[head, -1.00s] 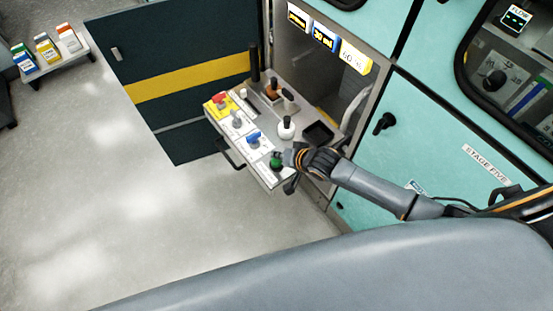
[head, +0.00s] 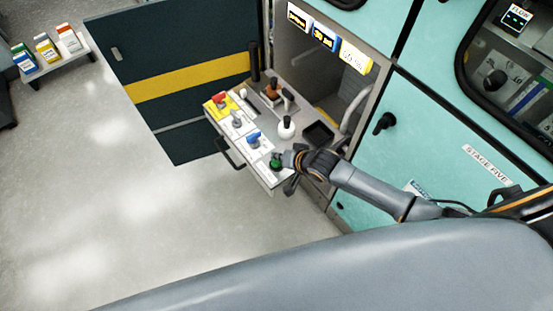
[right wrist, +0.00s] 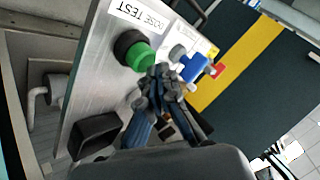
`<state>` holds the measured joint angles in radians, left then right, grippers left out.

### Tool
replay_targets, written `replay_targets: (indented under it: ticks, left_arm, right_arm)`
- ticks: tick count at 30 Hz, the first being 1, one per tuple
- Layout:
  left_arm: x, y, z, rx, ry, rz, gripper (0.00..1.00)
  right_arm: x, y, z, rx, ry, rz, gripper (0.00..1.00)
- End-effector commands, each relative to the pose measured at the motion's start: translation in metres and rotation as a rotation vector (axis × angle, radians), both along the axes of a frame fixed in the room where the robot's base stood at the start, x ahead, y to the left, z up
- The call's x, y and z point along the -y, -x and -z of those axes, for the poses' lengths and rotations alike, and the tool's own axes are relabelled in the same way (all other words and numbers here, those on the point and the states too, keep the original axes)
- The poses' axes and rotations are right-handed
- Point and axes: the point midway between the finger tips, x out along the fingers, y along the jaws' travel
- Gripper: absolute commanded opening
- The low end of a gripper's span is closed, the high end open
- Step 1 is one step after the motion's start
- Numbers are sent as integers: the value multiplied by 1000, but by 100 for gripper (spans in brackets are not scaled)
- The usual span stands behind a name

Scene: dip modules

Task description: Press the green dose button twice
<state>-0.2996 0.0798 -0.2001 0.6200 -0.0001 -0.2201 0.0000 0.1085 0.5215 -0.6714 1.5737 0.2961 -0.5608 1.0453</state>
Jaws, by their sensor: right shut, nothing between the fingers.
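The green dose button (head: 275,163) sits at the near end of the sloped control panel. In the right wrist view the green button (right wrist: 140,56) has a dark collar and lies beside the white "DOSE TEST" label (right wrist: 140,14). My right gripper (head: 284,159) is shut and empty, its fingertips right at the button. In the right wrist view the closed fingertips (right wrist: 162,75) overlap the button's edge; I cannot tell whether they touch it or whether it is pressed down. My left gripper is not in view.
Blue (head: 253,139) and red (head: 219,98) controls share the panel. A white-based knob (head: 286,128) and a black square tray (head: 318,132) are behind the button.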

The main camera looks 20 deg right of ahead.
Motion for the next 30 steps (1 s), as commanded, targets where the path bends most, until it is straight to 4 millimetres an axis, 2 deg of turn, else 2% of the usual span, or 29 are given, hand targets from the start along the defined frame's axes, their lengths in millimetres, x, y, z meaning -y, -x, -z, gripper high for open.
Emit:
replay_targets:
  ticks: [30]
  left_arm:
    - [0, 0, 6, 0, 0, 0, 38]
  right_arm:
    - [0, 1, 11, -1, 1, -1, 0]
